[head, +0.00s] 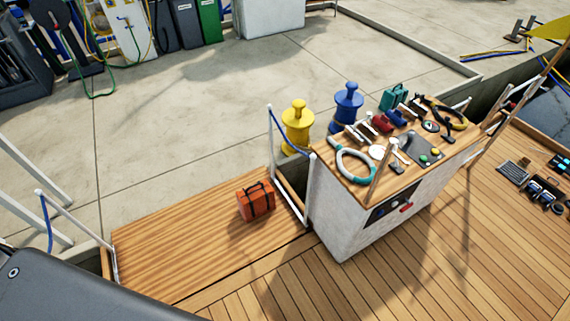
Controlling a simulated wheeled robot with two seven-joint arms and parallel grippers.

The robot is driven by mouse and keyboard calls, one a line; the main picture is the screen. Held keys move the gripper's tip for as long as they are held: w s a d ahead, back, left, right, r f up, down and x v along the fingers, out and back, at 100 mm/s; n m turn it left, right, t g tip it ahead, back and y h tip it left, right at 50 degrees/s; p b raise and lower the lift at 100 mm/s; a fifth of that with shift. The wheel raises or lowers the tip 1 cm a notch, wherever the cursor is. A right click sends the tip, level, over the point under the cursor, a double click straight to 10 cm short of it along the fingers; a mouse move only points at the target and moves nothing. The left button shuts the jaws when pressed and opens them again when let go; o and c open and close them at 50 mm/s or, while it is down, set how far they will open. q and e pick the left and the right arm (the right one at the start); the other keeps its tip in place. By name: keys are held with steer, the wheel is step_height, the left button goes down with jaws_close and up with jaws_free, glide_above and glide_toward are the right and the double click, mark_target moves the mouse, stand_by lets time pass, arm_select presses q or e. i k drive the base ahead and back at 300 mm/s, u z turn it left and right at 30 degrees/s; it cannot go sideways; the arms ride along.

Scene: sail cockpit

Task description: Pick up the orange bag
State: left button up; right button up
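The orange bag (255,201) stands upright on a wooden platform (175,240), near that platform's right end. It has dark straps and a dark handle on top. Neither of my grippers is in the head view, and nothing is seen touching the bag.
A white console with a wooden top (345,215) stands right of the bag, crowded with tools and a teal-and-white ring (355,166). White posts with blue rope (288,134) flank the platform. Yellow (297,125) and blue (346,107) bollards stand behind. The planked deck (300,285) in front is clear.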

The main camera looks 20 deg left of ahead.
mark_target(254, 201)
steer(key=k, duration=0.65)
steer(key=u, duration=0.65)
steer(key=i, duration=0.7)
steer(key=u, duration=1.05)
steer(key=i, duration=0.75)
steer(key=u, duration=0.15)
